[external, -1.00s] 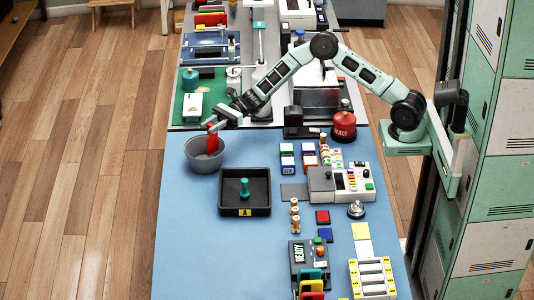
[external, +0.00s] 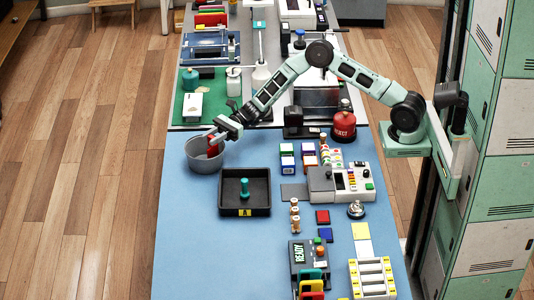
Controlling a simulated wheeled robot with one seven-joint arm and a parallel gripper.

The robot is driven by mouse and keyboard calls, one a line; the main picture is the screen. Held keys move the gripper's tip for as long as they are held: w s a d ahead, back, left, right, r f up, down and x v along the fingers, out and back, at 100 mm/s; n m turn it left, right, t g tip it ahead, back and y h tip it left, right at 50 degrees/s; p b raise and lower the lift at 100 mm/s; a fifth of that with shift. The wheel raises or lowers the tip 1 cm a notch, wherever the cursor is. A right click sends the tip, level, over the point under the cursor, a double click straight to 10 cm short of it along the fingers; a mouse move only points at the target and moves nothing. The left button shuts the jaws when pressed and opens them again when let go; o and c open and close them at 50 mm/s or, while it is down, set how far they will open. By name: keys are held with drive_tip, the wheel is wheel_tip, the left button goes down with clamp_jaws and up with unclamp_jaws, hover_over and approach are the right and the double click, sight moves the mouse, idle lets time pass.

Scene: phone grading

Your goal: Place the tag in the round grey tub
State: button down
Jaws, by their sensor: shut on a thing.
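The round grey tub (external: 204,163) stands at the far left of the blue table. My gripper (external: 215,138) is over the tub's right part, near the rim. It is shut on the red tag (external: 212,148), which hangs down at the tub's opening. The tag's lower end appears to be inside the tub, below rim level. Whether it touches the tub's inner wall or floor cannot be told.
A black tray (external: 231,206) with a teal-handled stamp (external: 244,187) stands to the right and nearer. A green mat (external: 186,112) with a white box lies behind the tub. The blue table (external: 190,250) is clear at the front left.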

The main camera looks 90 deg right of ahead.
drive_tip(key=c, duration=1.1)
unclamp_jaws()
drive_tip(key=shift+r+p, duration=0.75)
drive_tip(key=shift+r, duration=0.1)
drive_tip(key=b+v, duration=0.1)
drive_tip(key=v, duration=1.1)
drive_tip(key=shift+f+b, duration=0.25)
drive_tip(key=shift+b, duration=0.1)
